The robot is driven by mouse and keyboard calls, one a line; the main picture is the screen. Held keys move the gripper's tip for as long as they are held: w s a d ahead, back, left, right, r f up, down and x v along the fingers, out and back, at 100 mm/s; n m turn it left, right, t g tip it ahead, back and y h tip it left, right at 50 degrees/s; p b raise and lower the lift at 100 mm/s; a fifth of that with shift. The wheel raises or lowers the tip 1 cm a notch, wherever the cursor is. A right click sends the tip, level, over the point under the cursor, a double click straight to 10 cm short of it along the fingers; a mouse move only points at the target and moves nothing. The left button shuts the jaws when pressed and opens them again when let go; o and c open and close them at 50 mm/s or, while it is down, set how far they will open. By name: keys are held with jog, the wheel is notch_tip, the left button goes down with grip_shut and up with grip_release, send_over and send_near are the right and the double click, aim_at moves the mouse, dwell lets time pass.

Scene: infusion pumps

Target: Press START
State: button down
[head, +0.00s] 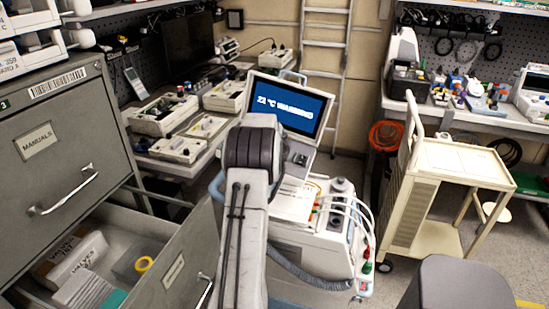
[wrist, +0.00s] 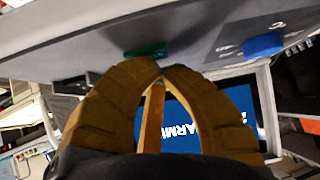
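A wheeled machine (head: 315,245) stands in front of me with a tilted screen (head: 292,103) that reads "22 °C WARMING". In the wrist view, part of the blue screen (wrist: 185,125) shows behind my fingers. A grey panel edge (wrist: 85,42) above it carries a green button (wrist: 147,52) and a larger blue knob or button (wrist: 264,45). My gripper (wrist: 162,70) has its tan fingertips together, just below the green button; I cannot tell whether they touch it. No START label is readable. In the head view my arm hides my gripper and part of the machine.
A grey filing cabinet (head: 60,130) with an open drawer (head: 170,255) is close on the left. A cream cart (head: 465,160) stands to the right. Benches with equipment line the back, and a ladder (head: 325,40) leans on the wall.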

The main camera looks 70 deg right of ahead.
jog(key=shift+s+r+p, duration=0.1)
jog(key=shift+r+p, duration=0.25)
jog(key=shift+r, duration=0.45)
jog(key=shift+s+r+p, duration=0.25)
jog(key=shift+r+p, duration=0.1)
jog(key=shift+r, duration=0.9)
jog(key=shift+s+r+p, duration=0.2)
jog(key=shift+r+p, duration=0.15)
jog(key=shift+r, duration=0.85)
